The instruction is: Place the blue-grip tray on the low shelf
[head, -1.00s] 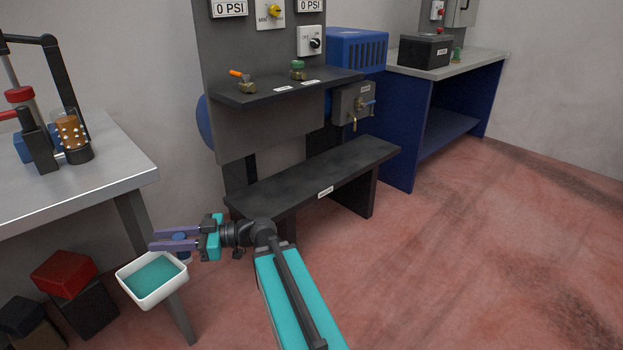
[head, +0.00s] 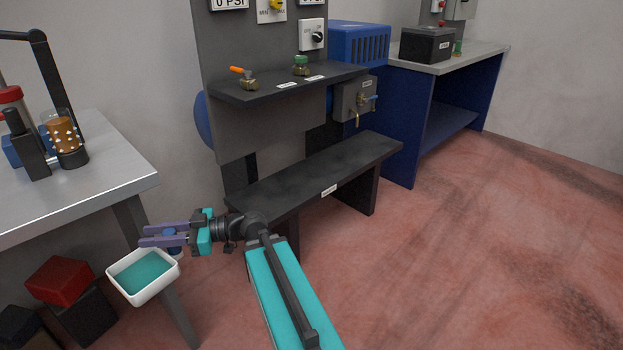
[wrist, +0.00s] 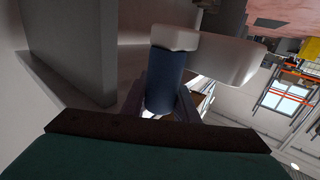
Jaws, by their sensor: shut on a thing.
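The tray (head: 143,290) is a small white box with a teal inside. In the head view it hangs at the lower left, in front of the metal table's leg. My gripper (head: 165,236) is shut on the tray's blue grip, which shows between the fingers in the wrist view (wrist: 164,82). The tray's white body (wrist: 215,55) lies beyond the grip there. The low shelf (head: 310,176) is a black bench-like board with a small white label on its front edge. It is bare and stands to the right of my gripper.
A metal table (head: 90,190) with a press stands at the left. Red (head: 60,281) and black boxes sit beneath it. An upper shelf (head: 285,84) with two valve fittings overhangs the low shelf. A blue workbench (head: 410,130) stands at the right. The red floor is open there.

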